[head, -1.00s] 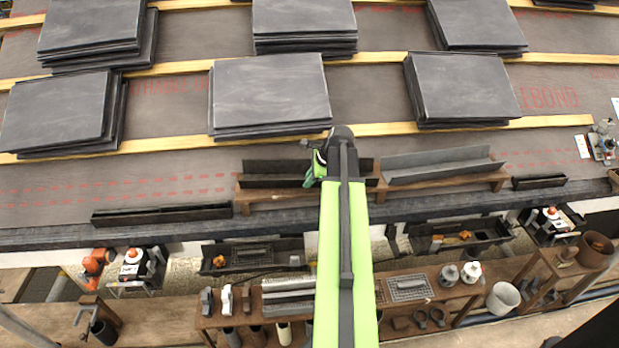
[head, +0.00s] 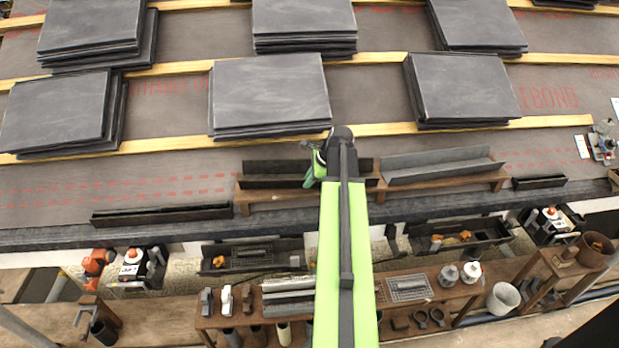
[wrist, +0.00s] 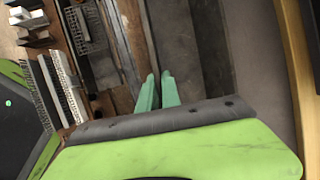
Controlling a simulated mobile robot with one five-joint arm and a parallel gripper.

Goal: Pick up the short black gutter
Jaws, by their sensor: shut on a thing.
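The short black gutter (head: 268,181) is an open dark channel lying along the left half of a low wooden stand on the roof. My gripper (head: 312,177) is at its right part, with green fingers pointing down at the gutter and the arm hiding a piece of it. In the wrist view, the two green fingers (wrist: 159,92) are close together at a wall of the dark gutter (wrist: 173,40). The exact contact is small and partly hidden. The gutter appears to rest on the stand.
A grey gutter (head: 440,166) lies on the right half of the wooden stand (head: 480,180). A longer black gutter (head: 162,215) lies at the left and a small black piece (head: 539,182) at the right. Slate stacks (head: 270,92) stand behind. A workbench (head: 420,300) with tools is below the eave.

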